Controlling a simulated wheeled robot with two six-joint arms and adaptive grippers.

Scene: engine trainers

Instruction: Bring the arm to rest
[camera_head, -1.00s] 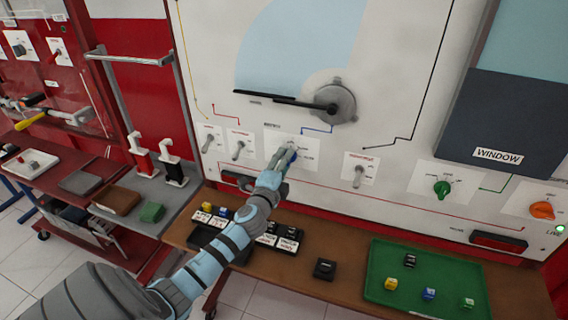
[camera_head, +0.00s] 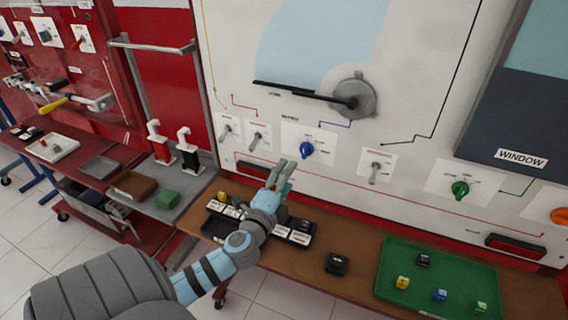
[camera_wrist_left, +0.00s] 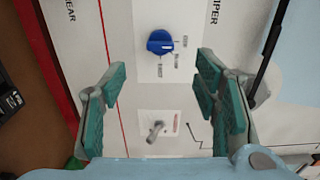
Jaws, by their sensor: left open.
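My left gripper (camera_head: 284,174) is open and empty in front of the lower part of the white trainer panel. It is below and left of a blue rotary knob (camera_head: 306,149), with a gap between them. In the left wrist view the two green-padded fingers (camera_wrist_left: 160,105) stand wide apart. The blue knob (camera_wrist_left: 160,42) shows beyond them, and a toggle switch (camera_wrist_left: 156,130) shows between them. My left arm (camera_head: 220,258) reaches in from the lower left. My right gripper is not in view.
A brown bench (camera_head: 300,265) runs below the panel with a black tray (camera_head: 213,226) of labelled blocks. A green tray (camera_head: 385,285) with small coloured pieces lies at right. A black wiper arm (camera_head: 300,92) is on the panel. A red cart (camera_head: 110,205) stands at left.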

